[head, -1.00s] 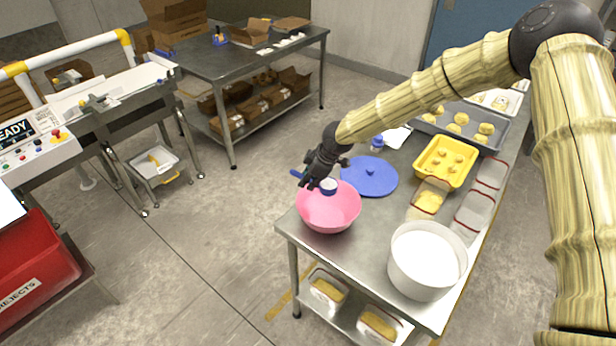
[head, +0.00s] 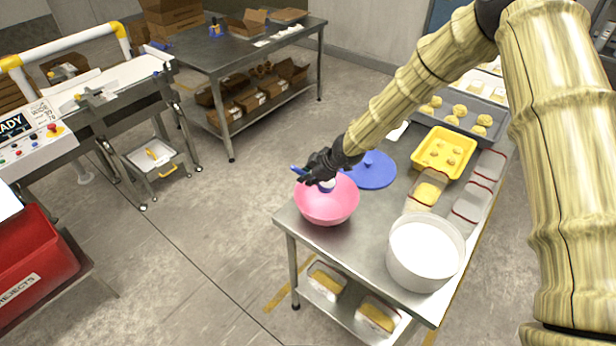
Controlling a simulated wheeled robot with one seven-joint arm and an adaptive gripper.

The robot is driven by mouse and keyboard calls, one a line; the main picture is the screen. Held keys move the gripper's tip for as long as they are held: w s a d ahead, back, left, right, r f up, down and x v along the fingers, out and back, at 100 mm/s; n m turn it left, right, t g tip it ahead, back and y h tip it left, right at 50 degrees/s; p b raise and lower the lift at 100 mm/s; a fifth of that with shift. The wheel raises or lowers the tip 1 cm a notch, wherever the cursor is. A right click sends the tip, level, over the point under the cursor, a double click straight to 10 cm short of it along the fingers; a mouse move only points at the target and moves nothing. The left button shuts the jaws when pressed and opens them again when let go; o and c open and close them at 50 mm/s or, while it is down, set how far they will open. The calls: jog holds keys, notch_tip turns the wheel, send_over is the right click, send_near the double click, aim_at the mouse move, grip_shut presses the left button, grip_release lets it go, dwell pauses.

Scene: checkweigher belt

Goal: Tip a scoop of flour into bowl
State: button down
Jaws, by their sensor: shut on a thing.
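My gripper (head: 314,172) is shut on a blue scoop and holds it over the pink bowl (head: 327,207). The scoop's blue handle end (head: 297,170) sticks out to the left of the fingers. Its cup (head: 327,185) shows partly below the gripper, within the bowl's outline; a pale patch shows there, but I cannot tell how much flour is in it. The bowl stands upright near the table's left corner, its inside partly hidden by the gripper. The white tub of flour (head: 427,250) stands at the table's near end.
A blue lid (head: 376,170) lies behind the bowl. A yellow tray (head: 444,150), clear containers (head: 427,190) and a tray of dough pieces (head: 456,118) occupy the table's far and right side. Bare steel tabletop (head: 375,215) lies between bowl and tub.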

jog(key=shift+f+b, duration=0.1)
jog(key=shift+b, duration=1)
jog(key=shift+d+t+y+b, duration=0.15)
jog(key=shift+t+y+b, duration=0.15)
jog(key=shift+b, duration=0.3)
jog(key=t+y+b, duration=0.1)
jog(key=b, duration=0.4)
jog(key=shift+s+r, duration=0.25)
jog(key=shift+r, duration=0.1)
jog(key=b, duration=0.2)
jog(key=t+y+b, duration=0.1)
jog(key=b, duration=0.2)
jog(key=shift+s+d+r+t+b, duration=0.2)
jog(key=shift+s+d+t+b, duration=0.05)
jog(key=shift+d+t+b, duration=0.1)
jog(key=t+y+b, duration=0.1)
jog(key=b, duration=0.3)
jog(key=s+t+y+b, duration=0.1)
jog(key=b, duration=0.3)
jog(key=shift+d+r+n+y, duration=0.3)
jog(key=shift+d, duration=0.1)
jog(key=t+y+b, duration=0.1)
jog(key=b, duration=0.4)
jog(key=s+d+t+y+b, duration=0.1)
jog(key=t+y+b, duration=0.1)
jog(key=b, duration=0.3)
jog(key=shift+s+d+n+b, duration=0.1)
jog(key=shift+s+n+b, duration=0.05)
jog(key=shift+n+b, duration=0.2)
